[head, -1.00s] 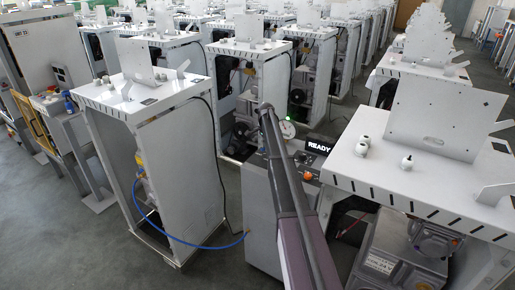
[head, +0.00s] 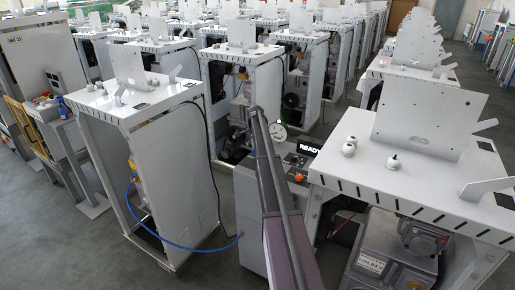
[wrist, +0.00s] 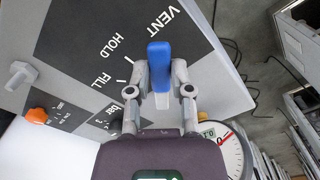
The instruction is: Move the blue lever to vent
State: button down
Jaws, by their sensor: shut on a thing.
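The blue lever (wrist: 159,66) is in the wrist view, beside a dark panel (wrist: 85,45) printed VENT, HOLD and FILL. My gripper (wrist: 158,72) is shut on the lever, one finger on each side of it. The lever's blue end lies near the VENT side of the scale, below and beside the word. I cannot tell which mark it points at exactly. A grey-white stem shows below the blue part. In the head view my arm hides the lever and the gripper.
A round dial gauge (wrist: 229,152) is close on the right of my gripper, with an orange knob (wrist: 37,116) and a grey bolt-like knob (wrist: 20,75) on the left. White frames (head: 150,170) with a blue hose crowd both sides.

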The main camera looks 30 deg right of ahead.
jog(key=shift+w+a, duration=0.2)
jog(key=shift+w, duration=0.15)
jog(key=c, duration=0.5)
grip_release()
jog(key=shift+s+d, duration=0.2)
jog(key=shift+s, duration=0.1)
